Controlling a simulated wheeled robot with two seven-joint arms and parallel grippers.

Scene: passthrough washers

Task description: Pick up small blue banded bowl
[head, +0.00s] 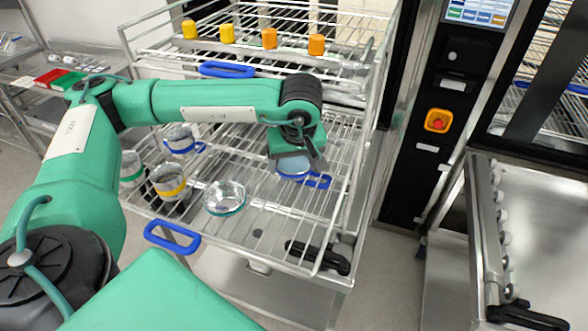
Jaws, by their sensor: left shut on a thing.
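The small blue banded bowl (292,168) is at the tip of my left gripper (300,158), over the right part of the lower wire rack (262,222). The gripper points down and is shut on the bowl, hiding part of its rim. I cannot tell whether the bowl's base touches the wires. My right gripper is not in view.
A clear bowl with a teal band (224,198) stands left of the gripper. Glasses with yellow (170,183), blue (180,140) and green (131,168) bands stand further left. The upper rack holds several yellow and orange caps (269,39). A washer column (430,130) stands right.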

